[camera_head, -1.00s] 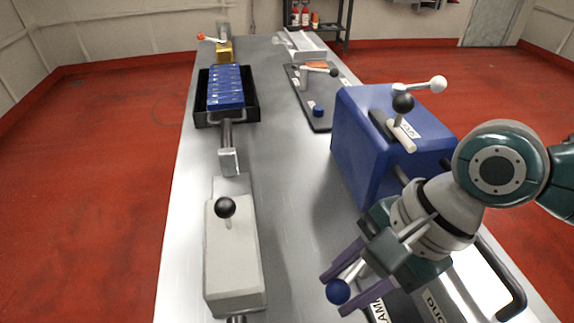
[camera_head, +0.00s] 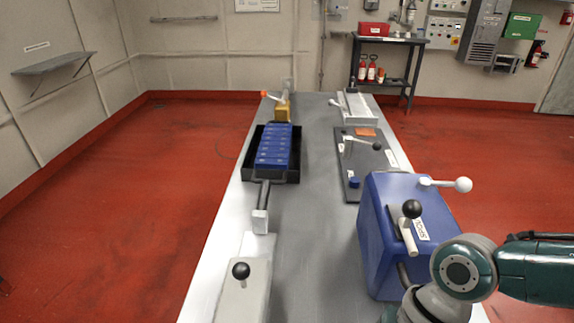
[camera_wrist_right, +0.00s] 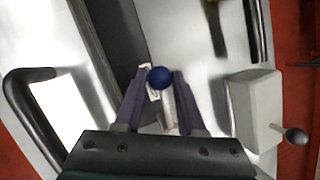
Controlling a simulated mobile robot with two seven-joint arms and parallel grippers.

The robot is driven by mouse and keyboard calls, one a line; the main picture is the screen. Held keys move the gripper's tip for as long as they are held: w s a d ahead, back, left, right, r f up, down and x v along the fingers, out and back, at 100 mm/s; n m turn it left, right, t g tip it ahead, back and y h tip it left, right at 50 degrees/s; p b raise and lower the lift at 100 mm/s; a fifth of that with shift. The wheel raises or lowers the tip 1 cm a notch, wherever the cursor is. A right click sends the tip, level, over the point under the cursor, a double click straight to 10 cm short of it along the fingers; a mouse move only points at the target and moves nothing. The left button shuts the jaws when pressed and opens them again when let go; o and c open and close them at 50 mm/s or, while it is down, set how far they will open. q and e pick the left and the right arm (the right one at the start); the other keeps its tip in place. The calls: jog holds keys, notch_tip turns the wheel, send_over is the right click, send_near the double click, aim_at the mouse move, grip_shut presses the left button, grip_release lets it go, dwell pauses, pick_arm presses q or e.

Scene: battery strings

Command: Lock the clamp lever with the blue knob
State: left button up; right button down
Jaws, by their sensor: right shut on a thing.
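The blue knob (camera_wrist_right: 160,77) shows in the right wrist view at the end of a pale lever. My right gripper (camera_wrist_right: 158,92) has its two purple fingers on either side of this lever, just below the knob, and is shut on it. The lever's base is mostly hidden by the gripper. In the head view my right arm (camera_head: 462,272) enters at the lower right; its gripper and the blue knob are below the picture. My left gripper is in neither view.
A blue box (camera_head: 390,240) with black- and white-knobbed levers stands beside my right arm. A pale block (camera_head: 243,296) with a black-knobbed lever stands at the front left. A black tray (camera_head: 250,165) holds blue battery cells. The table's middle (camera_head: 318,210) is clear.

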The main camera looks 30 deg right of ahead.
jog(key=shift+s+d+n+g, duration=0.35)
jog(key=shift+d+n+g, duration=0.25)
jog(key=shift+n, duration=0.5)
jog(key=shift+d, duration=0.1)
jog(key=c, duration=0.5)
grip_release()
